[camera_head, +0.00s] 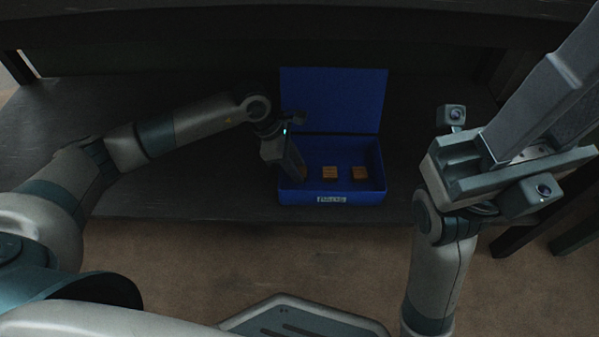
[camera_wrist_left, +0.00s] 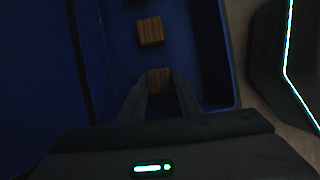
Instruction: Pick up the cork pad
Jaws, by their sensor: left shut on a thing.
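Small brown, striped square pads lie in an open blue box (camera_head: 375,193). Two of them show in the head view, a middle pad (camera_head: 329,173) and a right pad (camera_head: 360,173). My left gripper (camera_head: 297,170) reaches down into the left end of the box. In the left wrist view its fingers (camera_wrist_left: 159,88) are shut on one cork pad (camera_wrist_left: 159,75), which the gripper hides in the head view. A second pad (camera_wrist_left: 150,31) lies just beyond it. My right gripper (camera_head: 545,105) is raised at the right, away from the box; its jaw opening is unclear.
The box's blue lid (camera_head: 333,98) stands open at the back. The box sits on a dark shelf (camera_head: 225,195), near its front edge, with a dark board overhead. The shelf is clear on both sides of the box.

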